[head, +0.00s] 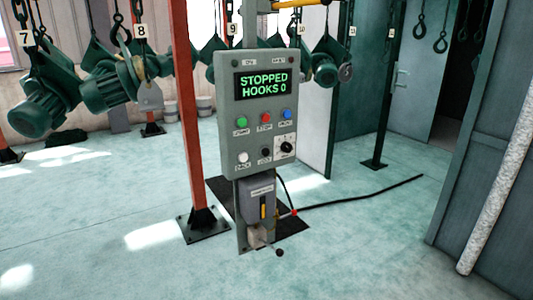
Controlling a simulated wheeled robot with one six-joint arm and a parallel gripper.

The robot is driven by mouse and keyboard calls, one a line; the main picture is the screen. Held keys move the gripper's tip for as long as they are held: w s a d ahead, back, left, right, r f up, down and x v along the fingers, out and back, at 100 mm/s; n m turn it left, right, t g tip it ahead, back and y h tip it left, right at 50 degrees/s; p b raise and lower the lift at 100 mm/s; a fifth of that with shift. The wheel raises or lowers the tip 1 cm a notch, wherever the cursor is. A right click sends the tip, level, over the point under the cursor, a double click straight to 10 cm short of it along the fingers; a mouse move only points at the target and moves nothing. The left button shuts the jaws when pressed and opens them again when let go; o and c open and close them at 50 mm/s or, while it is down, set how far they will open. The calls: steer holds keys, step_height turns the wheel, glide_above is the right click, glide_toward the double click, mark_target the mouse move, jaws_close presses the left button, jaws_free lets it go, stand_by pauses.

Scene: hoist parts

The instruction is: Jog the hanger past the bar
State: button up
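A grey control panel (258,115) stands on a post in the middle. Its display (262,84) reads "STOPPED HOOKS 0" in green. Below it are a green button (242,121), a red button (265,118) and a blue button (287,115). Lower are a white button (243,158), a black button (265,153) and a black rotary knob (287,147). Green motor-like parts hang from numbered hooks, one (38,105) under tag 7 and one (108,85) near tag 8. Which one is the task's hanger I cannot tell. A yellow bar (292,4) shows at the top. My gripper is not in view.
A grey box (257,200) with a lever sits under the panel. A black cable (360,200) crosses the floor rightward. Empty hooks (419,28) hang at right. Front floor is clear.

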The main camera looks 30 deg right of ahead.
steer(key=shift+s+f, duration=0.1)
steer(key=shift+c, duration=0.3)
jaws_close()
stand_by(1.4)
